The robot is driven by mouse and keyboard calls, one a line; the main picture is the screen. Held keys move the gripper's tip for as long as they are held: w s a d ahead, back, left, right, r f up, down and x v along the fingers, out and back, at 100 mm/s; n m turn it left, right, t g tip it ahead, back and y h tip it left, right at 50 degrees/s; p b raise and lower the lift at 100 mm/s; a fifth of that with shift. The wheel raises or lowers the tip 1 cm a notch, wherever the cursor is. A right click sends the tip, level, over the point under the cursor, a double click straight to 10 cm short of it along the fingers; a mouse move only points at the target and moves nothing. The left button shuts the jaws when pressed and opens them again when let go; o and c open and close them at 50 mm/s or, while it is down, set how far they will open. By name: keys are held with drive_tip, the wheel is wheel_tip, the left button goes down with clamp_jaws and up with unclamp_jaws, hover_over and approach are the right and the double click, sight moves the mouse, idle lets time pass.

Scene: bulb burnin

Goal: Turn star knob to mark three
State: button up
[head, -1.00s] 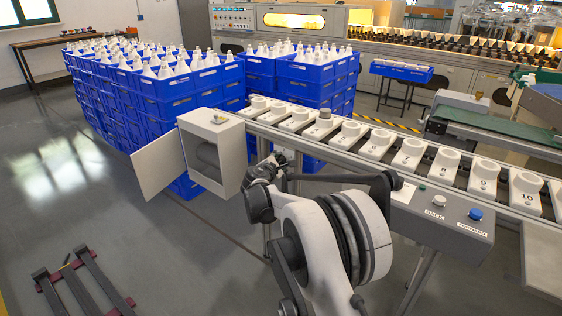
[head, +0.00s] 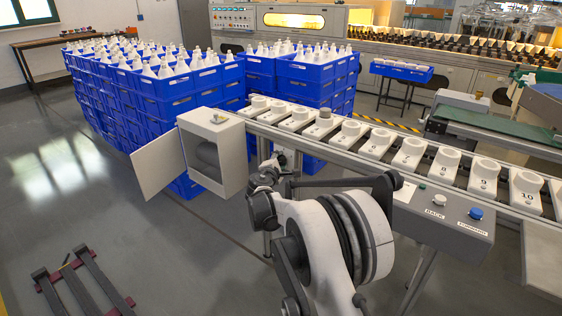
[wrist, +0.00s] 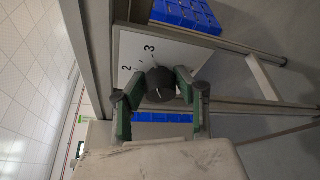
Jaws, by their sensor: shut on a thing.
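In the wrist view the dark star knob (wrist: 160,84) sits in front of a white dial plate (wrist: 135,52) with the marks 2 and 3 showing. The 3 is at the upper right of the plate and the 2 at its left. My gripper (wrist: 158,91) is shut on the knob, with one green-and-grey finger on each side. A small pale line shows at the knob's upper edge, near the 3. Its exact alignment is too small to tell. In the head view the knob and dial are not visible.
A conveyor with numbered white holders (head: 411,152) runs beside my arm. A grey control box (head: 440,222) with BACK and FORWARD buttons is on its near side. An open-doored white cabinet (head: 212,150) stands at its left end.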

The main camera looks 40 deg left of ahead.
drive_tip(key=o, duration=1.2)
drive_tip(key=shift+s, duration=0.1)
drive_tip(key=v, duration=1.2)
drive_tip(key=shift+r, duration=0.1)
